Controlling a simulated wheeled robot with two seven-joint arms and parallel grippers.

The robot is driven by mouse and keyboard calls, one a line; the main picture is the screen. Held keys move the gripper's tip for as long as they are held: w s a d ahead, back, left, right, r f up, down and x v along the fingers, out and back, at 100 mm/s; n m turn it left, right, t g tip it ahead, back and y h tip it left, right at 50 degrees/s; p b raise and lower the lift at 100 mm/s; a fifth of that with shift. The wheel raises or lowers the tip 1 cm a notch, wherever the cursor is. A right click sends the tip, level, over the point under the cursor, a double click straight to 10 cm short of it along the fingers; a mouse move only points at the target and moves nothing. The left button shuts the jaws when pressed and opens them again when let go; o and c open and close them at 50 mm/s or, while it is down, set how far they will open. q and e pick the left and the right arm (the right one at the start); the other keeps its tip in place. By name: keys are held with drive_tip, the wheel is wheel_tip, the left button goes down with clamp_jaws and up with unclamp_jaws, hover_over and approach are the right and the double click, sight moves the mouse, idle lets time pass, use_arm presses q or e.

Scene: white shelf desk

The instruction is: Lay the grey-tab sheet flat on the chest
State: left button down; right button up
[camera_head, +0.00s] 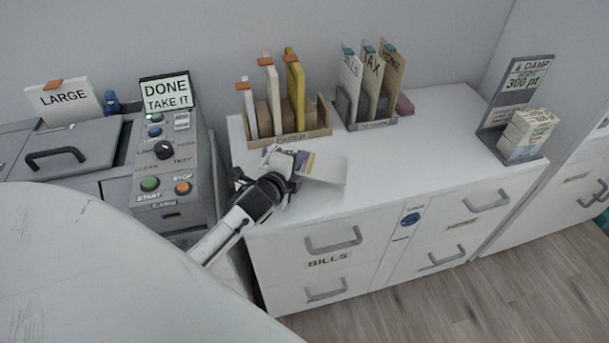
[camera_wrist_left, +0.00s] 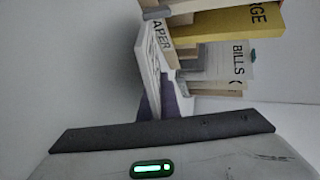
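The white chest (camera_head: 430,150) has a broad flat top with labelled drawers below. A pale sheet (camera_head: 328,169) with purple and yellow print sticks out to the right from my left gripper (camera_head: 289,162), over the chest's front left. The gripper appears shut on its left end. The sheet looks slightly tilted, with a faint shadow below; I cannot tell whether its edge touches the top. Its grey tab cannot be made out. In the left wrist view a purple patch (camera_wrist_left: 179,103) shows just beyond my gripper's dark bar; the fingertips are hidden. My right gripper is out of view.
A wooden rack (camera_head: 290,138) of orange-tabbed folders stands behind my gripper. A second rack (camera_head: 368,124) holds teal-tabbed folders. A grey stand (camera_head: 497,140) with stacked paper is at the far right. A control panel (camera_head: 170,165) stands left. The top's middle right is clear.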

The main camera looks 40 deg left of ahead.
use_arm(q)
drive_tip(key=c, duration=2.2)
unclamp_jaws()
drive_tip(key=shift+s+d+r+p, duration=0.1)
drive_tip(key=shift+s+r+p, duration=0.25)
drive_tip(key=shift+p, duration=0.2)
drive_tip(key=p+v, duration=0.3)
drive_tip(key=v, duration=0.3)
drive_tip(key=shift+f, duration=0.15)
drive_tip(key=shift+s+d, duration=0.15)
drive_tip(key=shift+s, duration=0.4)
